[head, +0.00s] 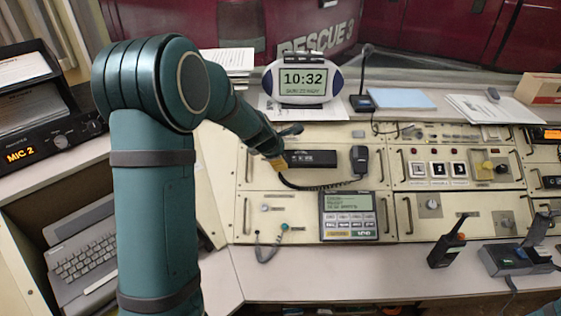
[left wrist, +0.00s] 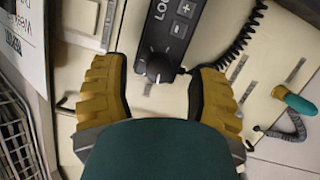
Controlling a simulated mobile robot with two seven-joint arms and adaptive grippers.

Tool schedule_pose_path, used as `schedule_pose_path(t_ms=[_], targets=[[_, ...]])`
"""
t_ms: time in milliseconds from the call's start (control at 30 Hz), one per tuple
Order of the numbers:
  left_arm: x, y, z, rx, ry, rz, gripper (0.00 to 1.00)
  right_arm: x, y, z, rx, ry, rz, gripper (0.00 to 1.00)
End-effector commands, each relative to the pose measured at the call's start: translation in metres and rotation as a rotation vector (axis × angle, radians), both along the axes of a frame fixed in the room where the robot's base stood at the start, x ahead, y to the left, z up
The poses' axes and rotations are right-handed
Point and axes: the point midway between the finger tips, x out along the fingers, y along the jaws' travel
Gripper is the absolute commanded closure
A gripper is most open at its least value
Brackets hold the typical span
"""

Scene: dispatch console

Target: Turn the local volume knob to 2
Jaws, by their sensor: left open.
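The local volume knob (left wrist: 160,67) is a dark round knob with a pale mark toward its lower edge in the left wrist view. It sits at the end of a black panel (left wrist: 177,30) lettered "LOC", beside plus and minus buttons. In the head view this black unit (head: 312,158) is on the upper console, and the knob is hidden behind my arm. My left gripper (left wrist: 160,95) is open, its yellow-padded fingers on either side of the knob with gaps visible. It also shows in the head view (head: 277,162) at the unit's left end. The number at the mark is unreadable.
A handheld microphone (head: 359,160) with a coiled cord hangs right of the unit. A keypad with a display (head: 348,215) is below. A teal plug (left wrist: 293,100) with a coiled cord is close by. A football-shaped clock (head: 303,82) stands behind. A handheld radio (head: 448,242) stands on the desk.

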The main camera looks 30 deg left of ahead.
Motion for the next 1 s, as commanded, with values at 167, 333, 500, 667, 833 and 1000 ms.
schedule_pose_path(t_ms=[167, 333, 500, 667, 833, 1000], targets=[[0.01, 0.0013, -0.0124, 0.0, -0.001, 0.001, 0.41, 0.0016, -0.0002, -0.0073, -0.001, -0.004, 0.0, 0.53], [0.012, 0.0013, -0.0143, 0.0, -0.001, 0.001, 0.41, 0.0021, -0.0002, -0.0078, -0.001, -0.005, -0.001, 0.53], [0.012, 0.0012, -0.0138, 0.0, -0.001, 0.001, 0.41, 0.002, -0.0002, -0.0075, -0.001, -0.005, -0.001, 0.53], [0.0119, 0.0012, -0.0139, 0.0, -0.001, 0.0, 0.88, 0.0019, -0.0002, -0.0076, -0.001, -0.005, -0.001, 0.53], [0.0119, 0.0012, -0.0139, 0.0, -0.001, 0.0, 1.0, 0.0019, -0.0003, -0.0076, -0.001, -0.005, -0.002, 0.53], [0.0119, 0.0012, -0.0138, 0.002, 0.0, -0.002, 1.0, 0.0018, -0.0002, -0.0072, -0.001, -0.005, -0.002, 0.53]])
